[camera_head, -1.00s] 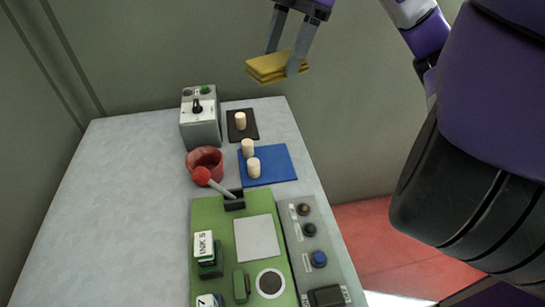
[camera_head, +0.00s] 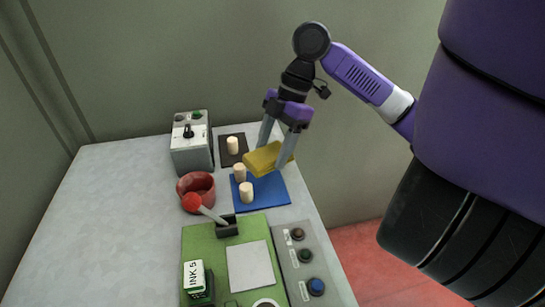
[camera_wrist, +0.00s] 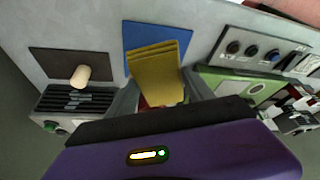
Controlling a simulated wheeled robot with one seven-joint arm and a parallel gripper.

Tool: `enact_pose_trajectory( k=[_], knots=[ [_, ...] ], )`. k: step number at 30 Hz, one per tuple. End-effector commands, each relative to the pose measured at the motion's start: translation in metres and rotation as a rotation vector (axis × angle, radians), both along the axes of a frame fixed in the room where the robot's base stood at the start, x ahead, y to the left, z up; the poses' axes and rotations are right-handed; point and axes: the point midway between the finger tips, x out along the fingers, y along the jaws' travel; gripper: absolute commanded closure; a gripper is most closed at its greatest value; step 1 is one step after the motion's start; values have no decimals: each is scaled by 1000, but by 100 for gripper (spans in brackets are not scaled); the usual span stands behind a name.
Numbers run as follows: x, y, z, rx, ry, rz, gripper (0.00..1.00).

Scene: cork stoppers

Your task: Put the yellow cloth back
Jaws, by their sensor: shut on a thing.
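The folded yellow cloth (camera_head: 264,158) is held between the fingers of my gripper (camera_head: 276,155), which is shut on it. In the head view it overlaps the back right part of the blue mat (camera_head: 272,188); its exact height above the mat is hard to judge. Two cork stoppers stand on the blue mat, one in front (camera_head: 246,192) and one behind (camera_head: 239,172), left of the cloth. In the wrist view the cloth (camera_wrist: 155,72) covers much of the blue mat (camera_wrist: 150,33), and those two corks are hidden.
A third cork (camera_head: 232,146) stands on a dark mat (camera_head: 240,157). A grey box with a knob (camera_head: 191,150) and a red bowl (camera_head: 196,188) are to the left. A red-knobbed lever (camera_head: 193,203) rises from the green machine (camera_head: 205,242). The table's left side is clear.

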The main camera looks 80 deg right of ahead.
Motion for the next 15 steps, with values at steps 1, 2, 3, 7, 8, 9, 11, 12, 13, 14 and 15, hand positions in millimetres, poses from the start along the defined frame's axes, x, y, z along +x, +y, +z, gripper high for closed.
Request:
enact_pose_trajectory(
  k=[1, 2, 3, 7, 8, 9, 11, 12, 13, 14, 15],
  knots=[
    [-1, 0, -9, 2, 2, -1, 77],
    [-1, 0, -13, 1, 1, -1, 77],
    [-1, 0, -17, 1, 1, -2, 77],
    [0, 0, -25, -1, 0, -1, 77],
    [0, 0, -25, -1, 0, 0, 77],
    [0, 0, -25, -1, 0, 0, 77],
    [0, 0, -25, -1, 0, 0, 77],
    [0, 0, -25, -1, 1, 0, 77],
    [0, 0, -25, -1, 1, 0, 77],
    [0, 0, -25, -1, 1, 0, 77],
    [0, 0, -26, -1, 1, 0, 77]
  ],
)
